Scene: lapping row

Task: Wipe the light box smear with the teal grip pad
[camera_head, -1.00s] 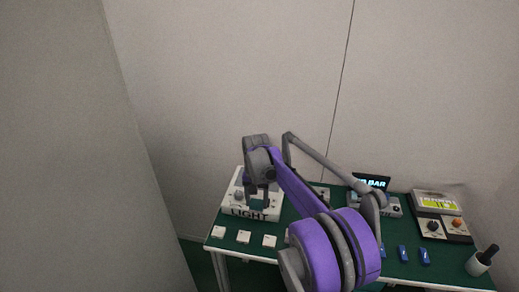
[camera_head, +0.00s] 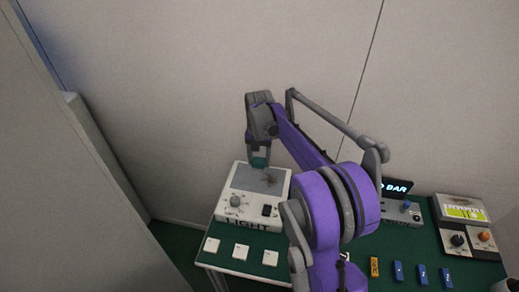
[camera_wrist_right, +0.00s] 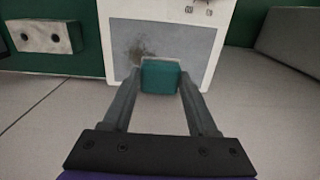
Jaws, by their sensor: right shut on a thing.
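The light box (camera_head: 248,214) is a white box marked LIGHT with a grey panel, at the left end of the green table. A dark brownish smear (camera_wrist_right: 137,50) lies on the panel; it also shows in the head view (camera_head: 271,179). My right gripper (camera_head: 259,157) is shut on the teal grip pad (camera_wrist_right: 160,76), over the back part of the panel. In the wrist view the pad is right beside the smear, at its lower right. I cannot tell whether the pad touches the panel. My left gripper is not in view.
Several white blocks (camera_head: 240,252) lie along the table's front edge. Several blue pieces (camera_head: 398,271) and an orange one (camera_head: 374,267) lie to the right. A device with a BAR display (camera_head: 397,188) and a yellow-screen unit (camera_head: 463,212) stand behind. A wall backs the table.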

